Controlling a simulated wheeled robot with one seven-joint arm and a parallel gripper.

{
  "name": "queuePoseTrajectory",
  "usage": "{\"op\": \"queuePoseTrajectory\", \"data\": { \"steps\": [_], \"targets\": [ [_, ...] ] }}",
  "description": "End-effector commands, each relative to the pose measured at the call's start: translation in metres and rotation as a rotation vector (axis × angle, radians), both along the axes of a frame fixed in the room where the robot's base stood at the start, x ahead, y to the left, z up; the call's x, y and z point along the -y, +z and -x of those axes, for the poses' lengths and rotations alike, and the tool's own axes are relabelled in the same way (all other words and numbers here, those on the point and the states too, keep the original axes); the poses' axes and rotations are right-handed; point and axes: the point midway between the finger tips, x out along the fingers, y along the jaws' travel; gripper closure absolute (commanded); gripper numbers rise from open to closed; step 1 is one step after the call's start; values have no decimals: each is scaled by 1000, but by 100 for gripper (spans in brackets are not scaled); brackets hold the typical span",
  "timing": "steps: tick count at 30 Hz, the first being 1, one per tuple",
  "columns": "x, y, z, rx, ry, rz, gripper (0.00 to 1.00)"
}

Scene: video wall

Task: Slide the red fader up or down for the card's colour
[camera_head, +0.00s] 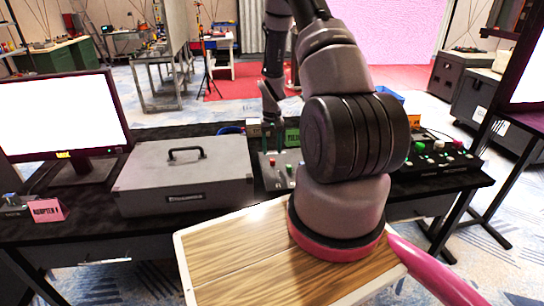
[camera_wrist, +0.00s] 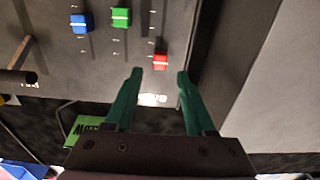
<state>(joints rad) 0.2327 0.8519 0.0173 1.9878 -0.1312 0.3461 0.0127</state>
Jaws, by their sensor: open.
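In the wrist view, the red fader (camera_wrist: 160,62) sits in its slot on a grey panel (camera_wrist: 183,25). A green fader (camera_wrist: 121,18) and a blue fader (camera_wrist: 80,23) stand to its left, both nearer the top of the picture. My gripper (camera_wrist: 160,75) is open, its two green fingers apart on either side of the red fader's line. The fader shows between and just beyond the fingertips; contact cannot be told. A green card (camera_wrist: 88,127) with partly hidden lettering lies by the panel's edge. It also shows behind the panel in the head view (camera_head: 292,137).
In the head view, a grey case (camera_head: 183,174) with a handle and a lit monitor (camera_head: 66,117) stand left on the black table. A pink card (camera_head: 47,210) is at far left. A box with coloured buttons (camera_head: 437,155) is at right. My arm hides the middle.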

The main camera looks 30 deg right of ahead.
Motion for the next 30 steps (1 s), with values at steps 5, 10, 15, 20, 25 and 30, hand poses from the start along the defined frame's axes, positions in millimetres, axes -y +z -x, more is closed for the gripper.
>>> {"op": "queuePoseTrajectory", "data": {
  "steps": [5, 10, 15, 20, 25, 30],
  "targets": [
    [0, 37, -1, 3, 0, 0, 45],
    [0, 58, -1, 2, -1, 1, 45],
    [0, 65, 0, 0, 0, 0, 45],
    [0, 65, 0, 0, 0, 0, 45],
    [0, 64, 0, 0, 0, 0, 45],
    [-1, 71, -1, 7, -1, 1, 45]
  ]
}}
